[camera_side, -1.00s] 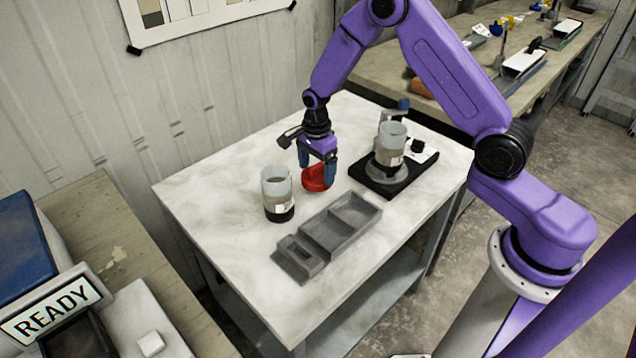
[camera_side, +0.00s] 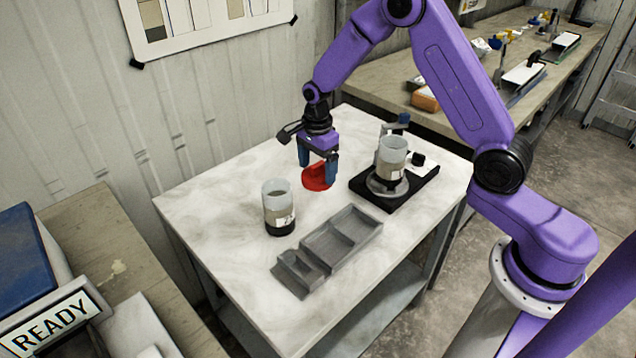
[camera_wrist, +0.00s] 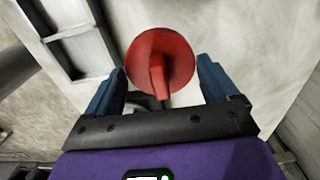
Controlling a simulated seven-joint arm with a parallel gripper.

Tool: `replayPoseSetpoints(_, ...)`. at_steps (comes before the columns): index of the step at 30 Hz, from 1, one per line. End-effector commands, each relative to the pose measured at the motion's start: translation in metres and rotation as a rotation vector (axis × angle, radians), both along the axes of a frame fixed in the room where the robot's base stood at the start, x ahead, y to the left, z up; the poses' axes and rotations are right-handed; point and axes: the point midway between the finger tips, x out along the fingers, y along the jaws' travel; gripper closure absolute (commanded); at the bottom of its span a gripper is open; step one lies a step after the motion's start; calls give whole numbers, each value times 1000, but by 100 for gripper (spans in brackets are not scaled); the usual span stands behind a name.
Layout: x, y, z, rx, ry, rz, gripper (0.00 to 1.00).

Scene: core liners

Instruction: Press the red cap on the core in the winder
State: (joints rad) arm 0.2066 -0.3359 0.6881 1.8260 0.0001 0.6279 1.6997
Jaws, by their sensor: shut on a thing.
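The red cap (camera_side: 316,179) is a round disc with a raised grip bar, over the white tabletop. My gripper (camera_side: 318,166) is above it, pointing down, its blue fingers shut on the cap. In the wrist view the cap (camera_wrist: 176,54) shows between and just beyond the fingertips (camera_wrist: 160,80). Whether it touches the table I cannot tell. The winder (camera_side: 366,188), a black base with a round grey plate, stands to the right. The core (camera_side: 391,160), a clear upright tube with brownish fill and a label, stands on that plate, its top uncovered.
A second clear tube (camera_side: 279,208) with a dark lower part stands upright left of the cap. A grey compartment tray (camera_side: 345,235) lies in front and looks empty. A bare stretch of white tabletop (camera_side: 215,190) is at the left.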

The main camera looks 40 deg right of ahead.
Motion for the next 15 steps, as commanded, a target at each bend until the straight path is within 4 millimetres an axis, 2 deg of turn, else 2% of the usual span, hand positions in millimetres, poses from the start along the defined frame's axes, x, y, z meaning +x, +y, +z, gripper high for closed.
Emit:
replayPoseSetpoints(9,1,0,109,1,-10,0,37)
replayPoseSetpoints(15,1,0,158,1,-6,0,37)
